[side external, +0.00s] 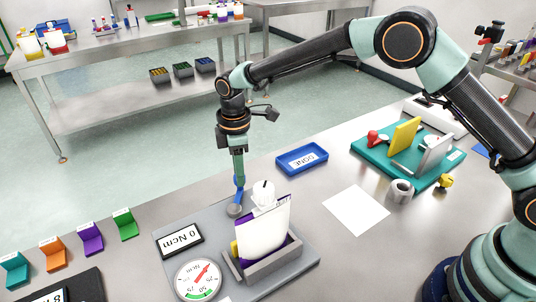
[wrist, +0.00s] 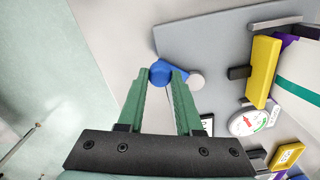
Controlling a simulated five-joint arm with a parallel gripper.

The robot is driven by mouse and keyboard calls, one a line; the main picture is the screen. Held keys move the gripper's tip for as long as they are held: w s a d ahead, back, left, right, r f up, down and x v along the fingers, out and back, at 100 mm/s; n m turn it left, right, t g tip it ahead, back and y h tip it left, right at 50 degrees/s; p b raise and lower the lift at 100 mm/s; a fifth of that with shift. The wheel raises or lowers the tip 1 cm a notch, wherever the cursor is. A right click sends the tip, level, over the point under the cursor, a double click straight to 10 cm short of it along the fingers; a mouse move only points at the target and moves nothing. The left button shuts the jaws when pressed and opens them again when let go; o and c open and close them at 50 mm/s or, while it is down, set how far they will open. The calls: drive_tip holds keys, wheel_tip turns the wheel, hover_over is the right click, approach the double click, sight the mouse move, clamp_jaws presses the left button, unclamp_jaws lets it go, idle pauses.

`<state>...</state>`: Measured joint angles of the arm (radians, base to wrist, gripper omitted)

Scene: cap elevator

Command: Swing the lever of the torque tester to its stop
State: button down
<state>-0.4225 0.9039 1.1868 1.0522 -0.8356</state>
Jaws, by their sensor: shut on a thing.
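The torque tester is a grey plate (side external: 165,262) on the bench, with a round dial (side external: 198,280) and a display reading 0 Ncm (side external: 181,241). Its dial also shows in the wrist view (wrist: 250,122). The small blue lever (side external: 240,195) stands at the plate's far edge, beside a grey round disc (side external: 234,211). My gripper (side external: 239,183) points down and is shut on the lever's blue knob (wrist: 160,72), which shows between the fingertips in the wrist view. The fingers partly hide the lever. A white-labelled pouch (side external: 263,232) with a white cap stands upright in the tester's clamp.
A blue DONE tray (side external: 302,159) lies behind the tester. A white sheet (side external: 357,209), a grey ring (side external: 401,191) and a teal board (side external: 375,157) with yellow and white plates are to the right. Coloured holders (side external: 91,238) line the left edge.

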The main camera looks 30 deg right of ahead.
drive_tip(key=shift+w+a+r+n, duration=0.1)
drive_tip(key=shift+w+a+n, duration=0.35)
drive_tip(key=shift+n, duration=0.55)
drive_tip(key=shift+a, duration=0.15)
drive_tip(key=c, duration=0.6)
unclamp_jaws()
drive_tip(key=shift+o, duration=0.2)
wheel_tip(320, 180, up, 12)
